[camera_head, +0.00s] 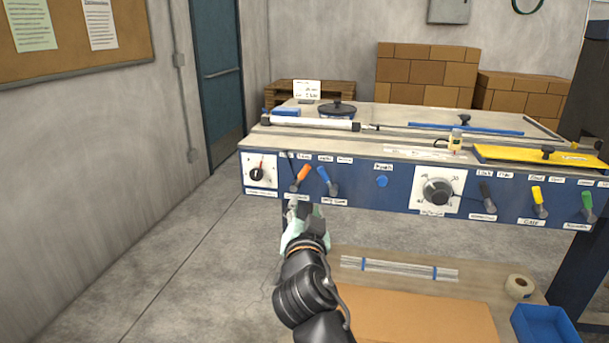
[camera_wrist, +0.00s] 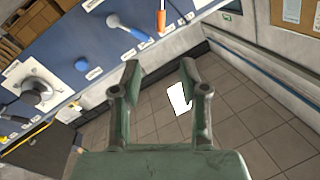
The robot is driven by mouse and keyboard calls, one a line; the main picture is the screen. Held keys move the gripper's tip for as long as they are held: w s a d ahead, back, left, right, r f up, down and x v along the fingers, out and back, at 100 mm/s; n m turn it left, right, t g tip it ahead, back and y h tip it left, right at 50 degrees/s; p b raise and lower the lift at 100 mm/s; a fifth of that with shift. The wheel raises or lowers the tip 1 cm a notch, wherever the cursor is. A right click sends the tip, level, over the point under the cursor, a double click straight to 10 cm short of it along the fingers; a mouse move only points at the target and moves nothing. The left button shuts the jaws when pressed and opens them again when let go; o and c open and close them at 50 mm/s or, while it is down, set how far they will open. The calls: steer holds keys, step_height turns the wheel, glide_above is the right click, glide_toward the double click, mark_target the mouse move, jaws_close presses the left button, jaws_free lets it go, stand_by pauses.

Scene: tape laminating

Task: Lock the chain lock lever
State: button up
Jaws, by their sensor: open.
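The machine's blue front panel (camera_head: 375,186) carries several levers with small labels that I cannot read clearly, so I cannot tell which one is the chain lock lever. An orange-handled lever (camera_head: 301,177) and a blue-handled lever (camera_head: 327,180) sit at the left. A black lever (camera_head: 487,195), a yellow lever (camera_head: 538,201) and a green lever (camera_head: 588,206) sit at the right. My gripper (camera_head: 305,209) is open and empty, just below the two left levers. In the wrist view, the blue lever (camera_wrist: 128,27) and orange lever (camera_wrist: 161,20) lie beyond the fingertips (camera_wrist: 160,70), apart from them.
A red-pointer switch (camera_head: 257,174) is left of the levers. A blue button (camera_head: 382,181) and a large dial (camera_head: 437,192) are to the right. Below the panel, a low shelf (camera_head: 385,263) holds a tape roll (camera_head: 519,286) and blue bin (camera_head: 543,325). The floor at left is clear.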

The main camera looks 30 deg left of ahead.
steer(key=p, duration=1)
glide_toward(305, 173)
steer(key=shift+m, duration=0.3)
steer(key=x, duration=0.9)
steer(key=shift+w+a, duration=0.25)
steer(key=shift+w, duration=0.05)
jaws_close()
